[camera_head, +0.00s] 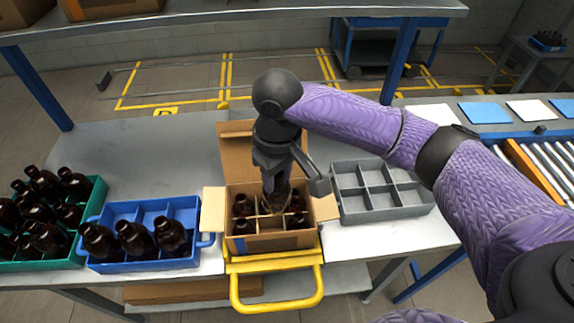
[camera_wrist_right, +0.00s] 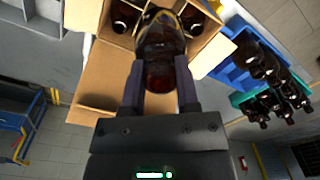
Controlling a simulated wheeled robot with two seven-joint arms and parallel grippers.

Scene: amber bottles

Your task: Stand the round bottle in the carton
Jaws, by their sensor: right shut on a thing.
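The open cardboard carton (camera_head: 270,243) stands on the table in the middle of the head view, with dividers and several dark amber bottles (camera_head: 243,206) inside. My right gripper (camera_head: 273,186) points down over the carton and is shut on an amber bottle (camera_head: 281,200). In the right wrist view the held bottle (camera_wrist_right: 162,45) sits between the two fingers, over the carton's divided opening. Its lower part is partly hidden in the head view, and I cannot tell whether it touches the carton's floor. My left gripper is not in view.
Left of the carton stand a blue crate (camera_head: 150,267) with three bottles and a green crate (camera_head: 95,200) with several. A grey divided tray (camera_head: 385,212) to the right is empty. A yellow handle frame (camera_head: 277,304) is in front. The carton's flaps stand open.

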